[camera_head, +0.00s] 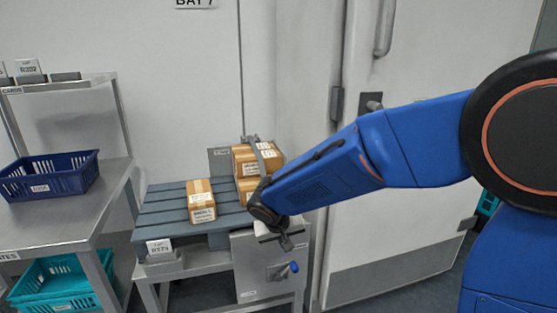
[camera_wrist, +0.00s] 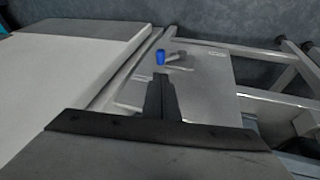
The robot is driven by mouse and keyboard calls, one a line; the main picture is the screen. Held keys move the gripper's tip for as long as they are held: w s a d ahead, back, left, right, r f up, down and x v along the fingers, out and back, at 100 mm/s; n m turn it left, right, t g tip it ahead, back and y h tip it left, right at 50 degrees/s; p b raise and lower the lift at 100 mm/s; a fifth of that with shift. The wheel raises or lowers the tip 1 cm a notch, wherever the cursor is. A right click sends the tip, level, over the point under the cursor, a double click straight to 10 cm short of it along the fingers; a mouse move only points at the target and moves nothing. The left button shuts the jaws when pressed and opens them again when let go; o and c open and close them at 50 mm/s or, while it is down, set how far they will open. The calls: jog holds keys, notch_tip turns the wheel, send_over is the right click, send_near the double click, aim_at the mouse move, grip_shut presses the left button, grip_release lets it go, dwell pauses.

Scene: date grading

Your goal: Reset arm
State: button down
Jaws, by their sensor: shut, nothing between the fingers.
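My blue arm reaches from the right across the head view. My gripper (camera_head: 287,242) hangs at its end, in front of the slatted blue-grey stand, just above a metal panel (camera_head: 250,277) with a blue-tipped handle (camera_head: 294,267). In the wrist view my gripper (camera_wrist: 160,80) is shut, its fingers together and empty. The blue tip (camera_wrist: 160,57) shows just beyond the fingertips. I cannot tell from these views whether the fingers touch the panel or the handle.
A cardboard box (camera_head: 201,201) sits on the slatted top (camera_head: 160,207); more boxes (camera_head: 243,161) are stacked behind my arm. A steel table (camera_head: 60,215) with a dark blue crate (camera_head: 50,177) stands left, above a teal crate (camera_head: 62,280). A white door (camera_head: 425,215) is behind my arm.

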jog(key=s+d+r+m, duration=0.1)
jog(key=s+d+r, duration=0.45)
jog(key=d, duration=0.45)
jog(key=s+d+r, duration=0.4)
jog(key=s+d, duration=0.2)
jog(key=d, duration=0.3)
jog(key=s+d+y, duration=0.1)
jog(key=s+d, duration=0.2)
jog(key=s, duration=0.5)
jog(key=s+d+r+y, duration=0.1)
jog(key=s+d, duration=0.3)
jog(key=s, duration=0.4)
jog(key=shift+d+m, duration=0.2)
jog(key=shift+m, duration=0.2)
